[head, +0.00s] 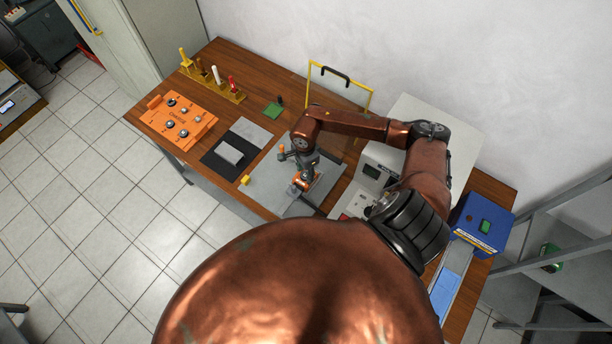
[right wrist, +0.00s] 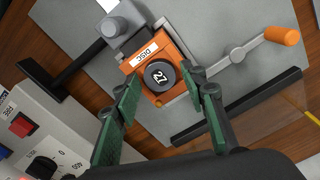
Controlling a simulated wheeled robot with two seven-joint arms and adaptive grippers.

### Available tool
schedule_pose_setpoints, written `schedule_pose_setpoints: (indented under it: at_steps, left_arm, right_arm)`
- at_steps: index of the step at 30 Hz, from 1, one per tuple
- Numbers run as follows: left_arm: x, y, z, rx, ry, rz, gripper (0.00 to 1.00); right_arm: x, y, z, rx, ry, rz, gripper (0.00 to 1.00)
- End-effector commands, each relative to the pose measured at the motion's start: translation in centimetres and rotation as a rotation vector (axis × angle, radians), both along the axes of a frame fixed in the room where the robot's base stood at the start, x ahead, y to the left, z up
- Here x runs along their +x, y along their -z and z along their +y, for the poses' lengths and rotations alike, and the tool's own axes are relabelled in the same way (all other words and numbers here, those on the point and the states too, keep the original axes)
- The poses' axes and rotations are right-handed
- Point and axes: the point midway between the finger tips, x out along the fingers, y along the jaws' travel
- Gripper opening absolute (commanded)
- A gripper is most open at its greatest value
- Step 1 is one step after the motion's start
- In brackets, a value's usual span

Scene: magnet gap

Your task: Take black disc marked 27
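The black disc marked 27 (right wrist: 160,76) sits face up on an orange holder labelled DISC (right wrist: 140,62) in the right wrist view. My right gripper (right wrist: 162,74) is open, with one green-padded finger on each side of the disc. I cannot tell whether the pads touch it. In the head view my right gripper (head: 305,168) is over the grey plate (head: 272,180), and the disc cannot be made out there. My left gripper is not in view.
A grey bar with an orange knob (right wrist: 281,36) extends beside the holder. A control box with a red switch (right wrist: 21,125) stands close by. On the wooden table are an orange panel (head: 188,129), a black mat (head: 214,164), a yellow block (head: 245,180) and a yellow frame (head: 309,82).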

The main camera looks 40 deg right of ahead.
Motion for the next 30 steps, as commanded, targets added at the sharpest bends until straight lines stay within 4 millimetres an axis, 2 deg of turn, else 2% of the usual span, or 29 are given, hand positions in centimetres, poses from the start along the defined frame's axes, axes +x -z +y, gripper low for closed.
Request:
schedule_pose_setpoints:
  at_steps: [2,15,20,30]
  left_arm:
    - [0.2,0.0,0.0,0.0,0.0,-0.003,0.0]
    - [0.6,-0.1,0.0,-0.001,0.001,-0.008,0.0]
    - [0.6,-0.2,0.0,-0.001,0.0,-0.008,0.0]
    - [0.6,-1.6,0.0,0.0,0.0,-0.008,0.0]
  right_arm:
    - [0.0,0.0,0.0,0.0,0.0,0.0,0.36]
    - [0.0,0.0,0.0,0.0,0.0,0.0,0.06]
    - [0.0,-0.3,0.0,0.0,0.0,0.0,0.06]
    - [0.0,-2.8,0.0,0.0,-0.001,0.0,0.06]
